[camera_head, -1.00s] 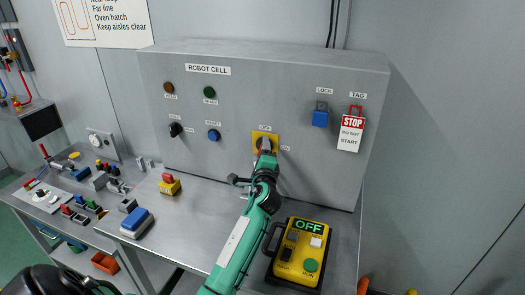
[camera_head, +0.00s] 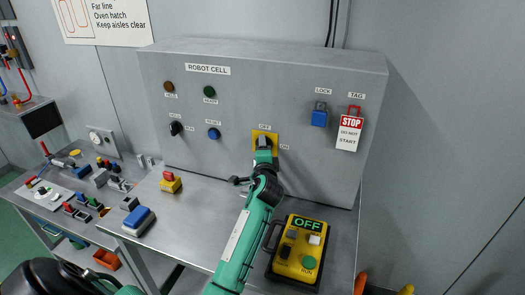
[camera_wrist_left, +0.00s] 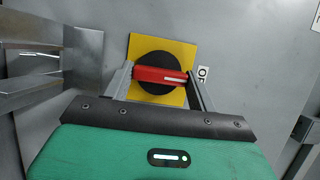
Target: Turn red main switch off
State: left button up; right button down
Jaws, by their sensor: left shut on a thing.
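The red main switch sits on a yellow plate (camera_head: 257,134) low on the grey ROBOT CELL panel, with OFF labelled above it and ON to its right. In the left wrist view its red handle (camera_wrist_left: 160,76) crosses a black disc on the yellow plate (camera_wrist_left: 148,43). The handle's white mark points toward the partly hidden OFF label (camera_wrist_left: 203,74). My left gripper (camera_head: 264,146) is at the switch, its fingers (camera_wrist_left: 160,84) at either end of the handle and shut on it. The gripper hides most of the handle in the head view. My right gripper is out of view.
A yellow pendant (camera_head: 297,252) with a lit green OFF display stands on the bench right of my arm. A small red-topped yellow button box (camera_head: 170,182) stands left of my arm.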

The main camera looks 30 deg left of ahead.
pick_arm(q)
jog(key=shift+f, duration=0.1)
jog(key=o, duration=1)
jog(key=b+v, duration=0.4)
jog(key=v, duration=1)
